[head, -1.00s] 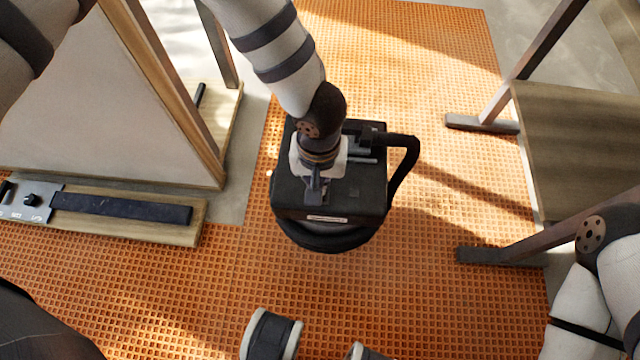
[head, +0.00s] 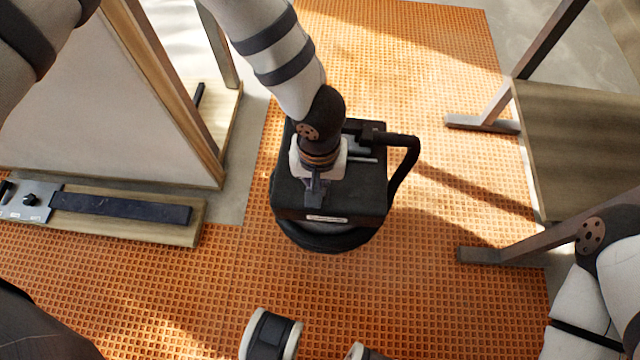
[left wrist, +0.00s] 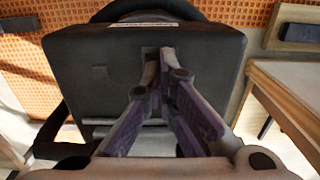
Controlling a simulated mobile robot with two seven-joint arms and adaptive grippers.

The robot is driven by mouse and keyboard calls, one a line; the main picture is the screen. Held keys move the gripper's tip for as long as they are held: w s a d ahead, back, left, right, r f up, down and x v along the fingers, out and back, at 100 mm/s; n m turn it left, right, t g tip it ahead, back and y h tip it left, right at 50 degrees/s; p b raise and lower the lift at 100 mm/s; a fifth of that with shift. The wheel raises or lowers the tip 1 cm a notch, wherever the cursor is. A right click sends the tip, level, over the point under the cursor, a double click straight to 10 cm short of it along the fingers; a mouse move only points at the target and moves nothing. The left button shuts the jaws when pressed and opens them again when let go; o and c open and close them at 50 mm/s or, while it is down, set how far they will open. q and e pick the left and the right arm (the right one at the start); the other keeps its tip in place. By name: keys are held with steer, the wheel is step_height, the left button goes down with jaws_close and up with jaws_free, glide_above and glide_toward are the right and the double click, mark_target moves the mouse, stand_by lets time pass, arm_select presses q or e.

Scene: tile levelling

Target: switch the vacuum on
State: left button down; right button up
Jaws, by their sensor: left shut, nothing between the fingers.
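The vacuum (head: 360,195) is a black boxy unit with a rounded base and a curved hose or handle (head: 405,170) on its right side. It stands on the orange floor, with a pale label on its front edge. My left gripper (head: 316,197) is over its top, fingers pointing down at the lid.
An orange gridded floor (head: 180,290) surrounds the vacuum. A wooden panel on a stand (head: 580,130) is at right. Open floor lies in front of the vacuum.

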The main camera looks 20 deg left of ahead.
arm_select(q)
steer(key=shift+f+b, duration=0.35)
steer(key=shift+f, duration=0.35)
arm_select(e)
steer(key=shift+s+f, duration=0.1)
steer(key=shift+f, duration=0.2)
arm_select(q)
step_height(320, 180, up, 7)
steer(key=p, duration=0.6)
steer(key=shift+r+p, duration=0.15)
steer(key=shift+p, duration=0.15)
arm_select(e)
steer(key=shift+t, duration=0.3)
steer(key=v, duration=0.3)
steer(key=s+v, duration=0.1)
steer(key=v, duration=0.1)
steer(key=shift+w+r, duration=0.1)
steer(key=shift+r, duration=0.4)
arm_select(q)
steer(key=shift+f, duration=0.2)
